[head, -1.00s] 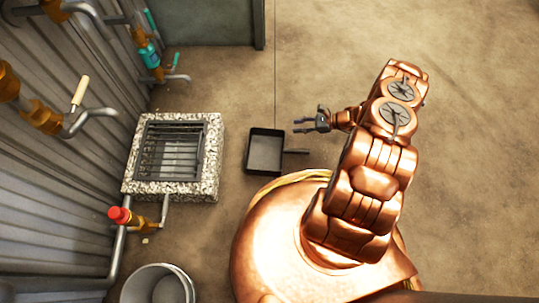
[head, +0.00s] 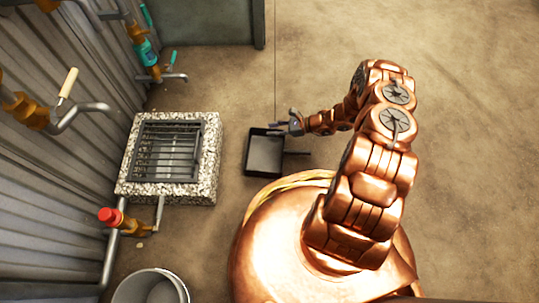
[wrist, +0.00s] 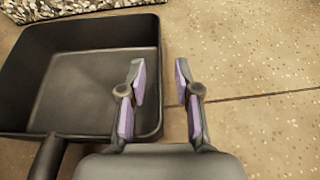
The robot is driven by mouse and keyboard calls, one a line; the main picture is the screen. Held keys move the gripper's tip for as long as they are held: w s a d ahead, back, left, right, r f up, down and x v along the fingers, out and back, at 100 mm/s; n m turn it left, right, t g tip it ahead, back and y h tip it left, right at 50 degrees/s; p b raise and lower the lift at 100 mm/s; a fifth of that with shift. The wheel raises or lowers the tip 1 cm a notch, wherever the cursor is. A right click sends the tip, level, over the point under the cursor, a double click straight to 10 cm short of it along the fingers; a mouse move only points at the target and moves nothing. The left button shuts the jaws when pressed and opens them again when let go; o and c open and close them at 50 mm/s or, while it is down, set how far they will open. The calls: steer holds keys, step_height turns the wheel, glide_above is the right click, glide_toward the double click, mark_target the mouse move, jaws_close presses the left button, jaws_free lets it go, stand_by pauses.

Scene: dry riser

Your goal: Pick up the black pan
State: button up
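The black pan (head: 265,156) is square with a straight handle (head: 297,153), and it lies on the floor right of the drain. In the wrist view the pan (wrist: 85,85) fills the left side, its handle (wrist: 48,158) pointing toward the bottom left. My gripper (head: 284,126) is over the pan's upper right corner in the head view. In the wrist view my gripper (wrist: 158,75) is open and empty. Its left finger overlaps the pan's right wall and its right finger is over bare floor. I cannot tell the height between fingers and pan.
A stone-rimmed drain with a metal grate (head: 168,152) stands left of the pan. Pipes with a red-capped valve (head: 110,217) line the corrugated wall. A grey bucket (head: 152,287) is at the bottom. The floor (head: 470,150) on the right is clear.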

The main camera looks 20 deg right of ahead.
steer(key=shift+w+a+f, duration=0.15)
steer(key=shift+w+a, duration=0.05)
steer(key=shift+a, duration=0.2)
jaws_close()
